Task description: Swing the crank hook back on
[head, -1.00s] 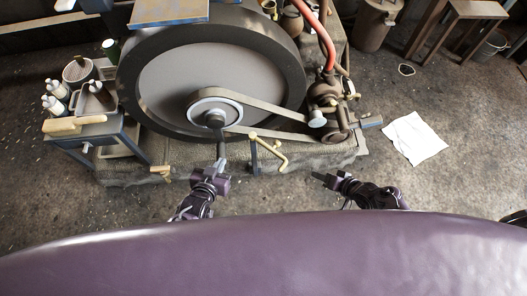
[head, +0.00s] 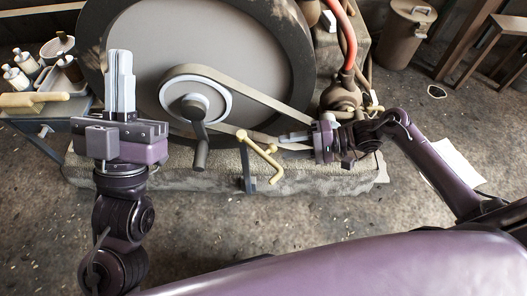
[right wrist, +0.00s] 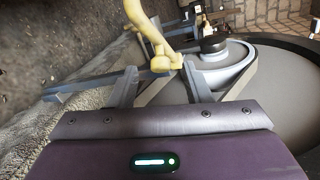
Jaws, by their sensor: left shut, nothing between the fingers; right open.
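The yellow crank hook (head: 258,158), a bent Z-shaped rod, stands by a dark post (head: 248,178) at the front edge of the engine base. In the right wrist view the yellow rod (right wrist: 150,32) reaches in from the top, and its knob end lies near and partly between the fingertips. My right gripper (head: 284,138) is open, to the right of the hook, with its fingers pointing left at it; it also shows in the right wrist view (right wrist: 158,80). I cannot tell whether it touches the rod. My left gripper (head: 120,75) is shut and empty, fingers up, left of the flywheel.
The large flywheel (head: 240,60) has a belt (head: 270,100) around its hub pulley (head: 192,103), and a dark hub handle (head: 200,150) hangs down. A side table (head: 45,128) with bottles stands at left. A red hose (head: 345,40) rises behind my right gripper. The floor in front is clear.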

